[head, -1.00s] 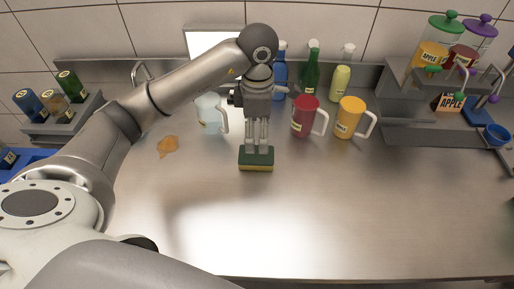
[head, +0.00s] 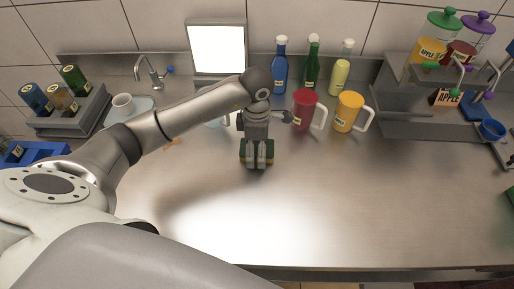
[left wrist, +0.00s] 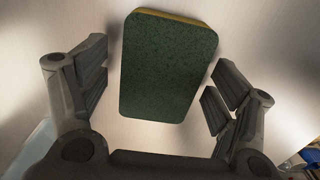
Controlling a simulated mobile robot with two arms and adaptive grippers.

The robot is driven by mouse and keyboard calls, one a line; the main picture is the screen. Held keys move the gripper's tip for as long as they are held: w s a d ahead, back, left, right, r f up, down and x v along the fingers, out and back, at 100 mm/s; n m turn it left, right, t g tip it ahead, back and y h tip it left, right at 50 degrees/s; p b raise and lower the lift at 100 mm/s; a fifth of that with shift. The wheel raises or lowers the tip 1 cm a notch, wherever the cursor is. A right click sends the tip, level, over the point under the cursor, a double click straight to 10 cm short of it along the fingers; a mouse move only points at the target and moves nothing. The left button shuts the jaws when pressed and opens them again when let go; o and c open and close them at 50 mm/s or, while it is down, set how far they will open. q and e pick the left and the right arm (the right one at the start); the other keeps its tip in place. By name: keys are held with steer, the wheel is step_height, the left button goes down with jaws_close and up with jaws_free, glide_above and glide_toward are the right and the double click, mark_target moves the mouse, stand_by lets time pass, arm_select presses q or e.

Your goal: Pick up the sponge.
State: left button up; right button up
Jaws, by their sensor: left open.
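The sponge (head: 271,151) lies on the metal counter, green on top with a yellow underside. In the left wrist view the sponge (left wrist: 168,66) fills the middle, its green face toward the camera. My left gripper (head: 257,163) is over the sponge and hides most of it in the head view. In the left wrist view its fingers (left wrist: 158,98) are spread wide, one on each side of the sponge, with gaps visible. My right gripper is not in view.
A red pitcher (head: 305,112) and a yellow pitcher (head: 347,111) stand right of the gripper. A clear pitcher (head: 213,122) is partly behind my arm. Bottles (head: 280,66) stand at the back. An orange spill (head: 173,144) lies left. The counter's front (head: 330,210) is clear.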

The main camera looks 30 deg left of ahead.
arm_select(q)
steer(key=c, duration=0.8)
steer(key=shift+o, duration=0.2)
steer(key=shift+r, duration=0.15)
steer(key=shift+r+b, duration=0.45)
steer(key=shift+r, duration=0.1)
steer(key=d+r, duration=0.1)
steer(key=r, duration=0.1)
steer(key=d+r+b, duration=0.1)
steer(key=d+r, duration=0.1)
steer(key=r, duration=0.1)
steer(key=s+d+r, duration=0.1)
steer(key=d+r, duration=0.1)
steer(key=r, duration=0.1)
steer(key=shift+b, duration=0.3)
steer(key=s+d+r+b, duration=0.1)
steer(key=s+d+r, duration=0.1)
steer(key=d, duration=0.6)
steer(key=shift+s+d+r, duration=0.25)
steer(key=shift+d+r, duration=0.05)
steer(key=shift+r, duration=0.55)
steer(key=shift+o, duration=0.3)
steer(key=c, duration=0.3)
